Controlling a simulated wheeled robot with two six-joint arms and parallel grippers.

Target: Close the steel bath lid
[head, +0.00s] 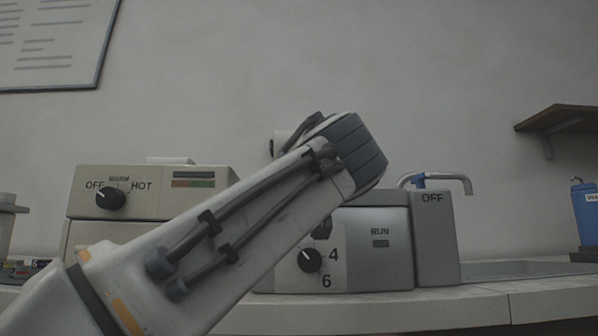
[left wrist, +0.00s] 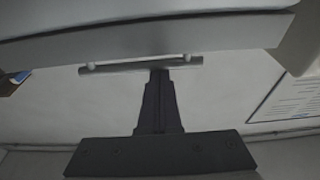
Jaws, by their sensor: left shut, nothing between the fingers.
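In the left wrist view my left gripper (left wrist: 159,73) is shut and empty, its dark fingers together. The fingertips are at a thin bar handle (left wrist: 115,68) held on short posts under a broad grey slab (left wrist: 150,36), which looks like the steel lid. I cannot tell whether they touch the bar. In the head view my left arm crosses the middle and hides the gripper's fingers. The lid is not clearly visible there. Behind the arm stands a grey box marked RUN (head: 380,262) with a black dial. My right gripper is not in view.
A beige unit marked OFF and HOT (head: 150,207) stands on the counter (head: 400,312) at the left. A grey box marked OFF (head: 434,240) and a tap (head: 455,178) are at the right. A blue bottle (head: 585,218) and a wall shelf (head: 560,118) are farther right.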

